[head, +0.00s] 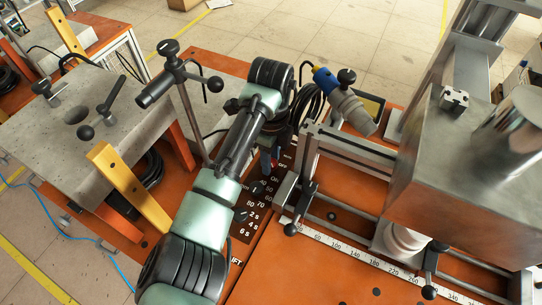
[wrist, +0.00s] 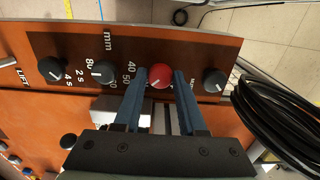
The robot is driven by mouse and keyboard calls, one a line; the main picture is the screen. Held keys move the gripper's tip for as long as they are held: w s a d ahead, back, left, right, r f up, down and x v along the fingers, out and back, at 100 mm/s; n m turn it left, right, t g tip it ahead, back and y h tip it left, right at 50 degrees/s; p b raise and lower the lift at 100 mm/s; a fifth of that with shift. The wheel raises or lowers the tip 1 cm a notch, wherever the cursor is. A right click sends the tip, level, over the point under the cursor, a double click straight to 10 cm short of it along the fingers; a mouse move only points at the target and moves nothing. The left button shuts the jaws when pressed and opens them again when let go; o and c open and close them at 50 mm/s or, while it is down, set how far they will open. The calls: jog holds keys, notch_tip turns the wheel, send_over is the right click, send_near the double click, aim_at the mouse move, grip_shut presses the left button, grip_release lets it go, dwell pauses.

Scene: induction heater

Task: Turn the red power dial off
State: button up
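The red power dial (wrist: 160,76) is on the dark control panel (wrist: 75,46), with a pale pointer mark on its face. It shows in the wrist view and is hidden behind my arm in the head view. My gripper (wrist: 160,78) has its two blue fingers apart, one on each side of the red dial. Narrow gaps seem to show between dial and fingers; contact is not clear. In the head view my gripper (head: 266,162) points down at the panel, mostly covered by my arm.
Black dials sit left (wrist: 103,72) and right (wrist: 215,80) of the red one on the same panel. Black cable coils (wrist: 285,115) hang close on the right. A blue and grey plug (head: 343,98) and a metal frame with a clamp lever (head: 300,205) stand beside my arm.

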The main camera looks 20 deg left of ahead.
grip_shut()
jog(key=shift+r+n+p, duration=0.1)
jog(key=shift+n+p, duration=0.2)
jog(key=shift+p, duration=0.15)
jog(key=shift+r+n+p, duration=0.1)
jog(key=shift+n+p, duration=0.8)
jog(key=shift+n, duration=0.2)
jog(key=n+p, duration=0.3)
jog(key=n, duration=0.2)
jog(key=n+p, duration=0.2)
jog(key=n, duration=0.3)
jog(key=shift+n+p, duration=0.4)
jog(key=n+p, duration=0.1)
jog(key=n, duration=0.3)
jog(key=shift+n, duration=0.3)
